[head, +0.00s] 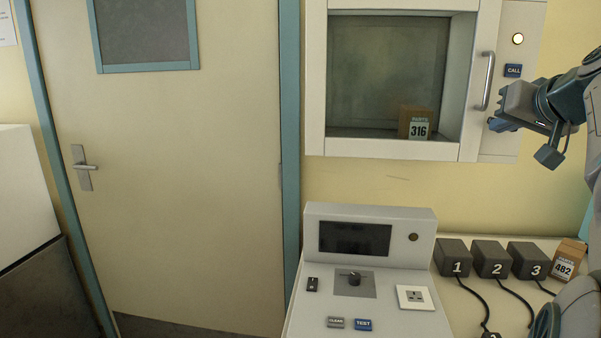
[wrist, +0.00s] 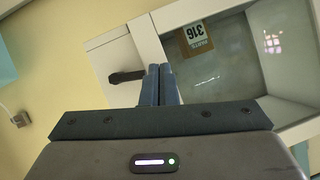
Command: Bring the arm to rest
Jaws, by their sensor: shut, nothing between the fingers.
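My gripper (head: 494,124) is at the right of the head view, raised in front of the wall hatch's right side, close to its vertical handle (head: 485,81). In the wrist view its two blue fingers (wrist: 160,72) are together, with nothing between them. The hatch handle also shows in the wrist view (wrist: 127,76), just left of the fingertips. Whether the fingers touch it cannot be told. The hatch (head: 314,90) has a glass front, and a brown box labelled 316 (head: 418,123) stands inside it.
A console (head: 370,212) with a dark screen, knob and socket stands below the hatch. Several numbered dark blocks with cables, including block 1 (head: 453,252), and a box labelled 482 (head: 569,258) are on the counter at right. A closed door (head: 190,180) fills the left.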

